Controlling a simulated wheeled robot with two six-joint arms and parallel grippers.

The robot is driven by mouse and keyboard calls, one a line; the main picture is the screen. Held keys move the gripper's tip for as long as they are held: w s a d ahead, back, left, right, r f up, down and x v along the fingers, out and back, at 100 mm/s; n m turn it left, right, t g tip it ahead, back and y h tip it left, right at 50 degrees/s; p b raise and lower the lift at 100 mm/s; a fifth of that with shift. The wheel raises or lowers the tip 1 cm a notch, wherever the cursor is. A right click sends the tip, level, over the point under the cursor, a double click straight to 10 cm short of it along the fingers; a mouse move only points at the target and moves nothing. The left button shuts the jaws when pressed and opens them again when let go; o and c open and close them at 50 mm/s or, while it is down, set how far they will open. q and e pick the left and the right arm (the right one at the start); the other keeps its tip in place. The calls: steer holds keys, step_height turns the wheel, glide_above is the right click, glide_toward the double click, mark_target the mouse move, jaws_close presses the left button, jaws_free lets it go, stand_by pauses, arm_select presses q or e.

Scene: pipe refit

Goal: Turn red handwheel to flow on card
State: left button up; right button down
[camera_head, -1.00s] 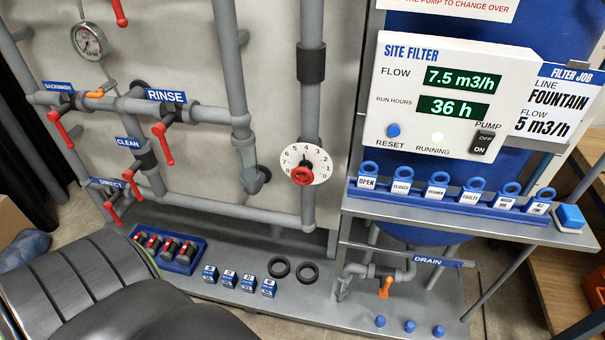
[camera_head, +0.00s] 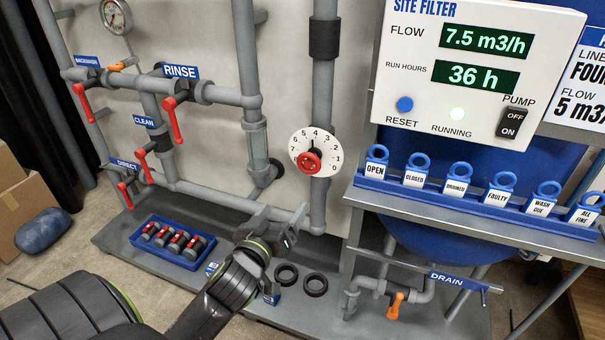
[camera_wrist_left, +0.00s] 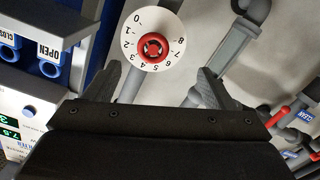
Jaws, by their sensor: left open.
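The red handwheel (camera_head: 309,161) sits on a white dial (camera_head: 326,148) numbered 0 to 8, on the vertical grey pipe. In the left wrist view the handwheel (camera_wrist_left: 153,47) lies ahead, between and beyond the fingers. My left gripper (camera_head: 290,222) is open and empty, below and left of the dial, apart from it. Its two fingers also show in the left wrist view (camera_wrist_left: 152,82). The flow display (camera_head: 486,41) reads 7.5 m3/h. The job card (camera_head: 585,85) at the right edge is cut off; FLOW 5 m3 is legible. My right gripper is not in view.
Red-handled valves (camera_head: 172,120) and grey pipes stand left of the dial. Below are a blue tray (camera_head: 172,248) of dark parts, black rings (camera_head: 315,284) and an orange drain handle (camera_head: 396,305). A shelf (camera_head: 490,217) with blue tags juts out at right.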

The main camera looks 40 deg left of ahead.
arm_select(q)
step_height(320, 180, up, 2)
glide_toward(307, 165)
steer(key=shift+t, duration=0.3)
steer(key=x, duration=0.9)
steer(key=shift+w+f+b, duration=0.15)
steer(key=shift+f+b, duration=0.15)
steer(key=shift+b, duration=0.1)
steer(key=shift+x, duration=0.85)
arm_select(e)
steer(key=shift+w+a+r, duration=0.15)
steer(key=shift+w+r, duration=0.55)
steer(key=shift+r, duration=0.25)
arm_select(q)
steer(key=shift+c, duration=0.7)
steer(key=c, duration=0.8)
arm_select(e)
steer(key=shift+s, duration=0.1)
